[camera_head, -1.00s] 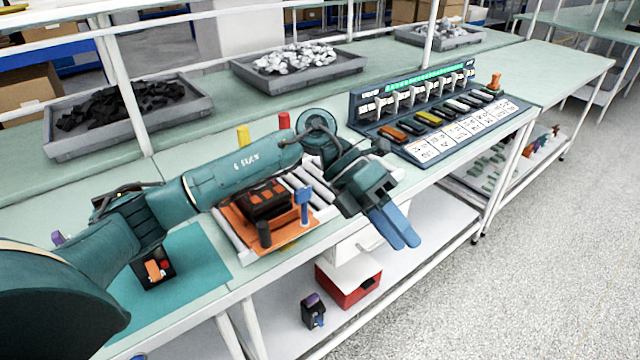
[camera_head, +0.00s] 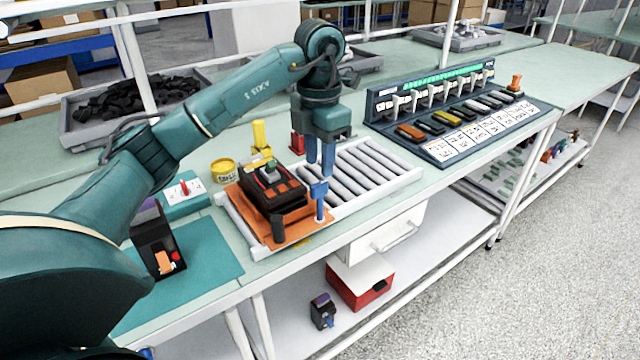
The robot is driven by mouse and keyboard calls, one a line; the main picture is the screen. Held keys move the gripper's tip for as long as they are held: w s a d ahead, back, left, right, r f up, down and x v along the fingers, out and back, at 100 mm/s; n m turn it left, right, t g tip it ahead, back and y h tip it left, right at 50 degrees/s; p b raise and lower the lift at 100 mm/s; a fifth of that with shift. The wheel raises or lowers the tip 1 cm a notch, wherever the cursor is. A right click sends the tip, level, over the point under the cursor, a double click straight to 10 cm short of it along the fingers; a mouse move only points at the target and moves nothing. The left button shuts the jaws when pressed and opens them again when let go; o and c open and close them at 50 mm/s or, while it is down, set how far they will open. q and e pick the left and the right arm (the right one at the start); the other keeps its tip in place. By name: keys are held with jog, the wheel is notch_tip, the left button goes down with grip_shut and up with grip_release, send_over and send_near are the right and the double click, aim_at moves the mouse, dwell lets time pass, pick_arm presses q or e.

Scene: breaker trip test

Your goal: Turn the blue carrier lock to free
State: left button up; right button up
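The blue carrier lock (camera_head: 319,198) is an upright post with a wider, flat head at the front right corner of the orange carrier plate (camera_head: 245,212). The carrier sits at the left part of a roller track and bears a black and orange breaker (camera_head: 272,188). My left gripper (camera_head: 320,168) points straight down just above the lock's head. Its two blue fingers are apart with a gap between them and nothing held. Whether a fingertip touches the lock's head cannot be told. My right gripper is not in view.
White rollers (camera_head: 375,170) run right of the carrier. A yellow post (camera_head: 259,135) and a red block (camera_head: 297,144) stand behind. A yellow tin (camera_head: 223,170) is at left. A black box with a red button (camera_head: 155,243) stands on the teal mat. A breaker panel (camera_head: 440,110) is at right.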

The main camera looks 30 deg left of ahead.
aim_at(319, 184)
pick_arm(q)
jog(key=shift+f, duration=2.7)
jog(key=shift+c, duration=0.5)
grip_shut()
